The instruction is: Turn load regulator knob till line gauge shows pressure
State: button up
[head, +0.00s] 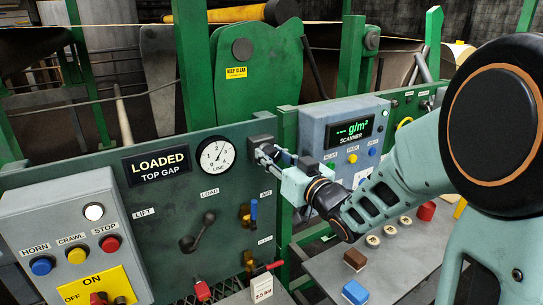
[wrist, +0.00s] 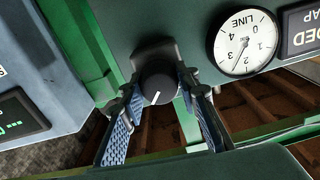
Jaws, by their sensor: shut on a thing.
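The load regulator knob (wrist: 157,84) is black and round with a white pointer line, which points down and slightly left in the wrist view. My gripper (head: 269,155) is shut on it, with one blue-padded finger on each side. In the head view the fingers mostly hide the knob. The line gauge (head: 217,157) is a white round dial on the green panel, just left of the gripper. It also shows upside down in the wrist view (wrist: 245,43).
A LOADED TOP GAP sign (head: 157,165) is left of the gauge. The load crank (head: 198,232) and a blue-handled valve (head: 253,213) are below. The scanner box (head: 345,135) stands close right of my gripper. A shelf with blocks (head: 355,292) lies below my arm.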

jog(key=o, duration=1.2)
jog(key=shift+c, duration=0.2)
jog(key=shift+s+d, duration=0.1)
jog(key=v, duration=0.7)
jog(key=shift+d, duration=0.15)
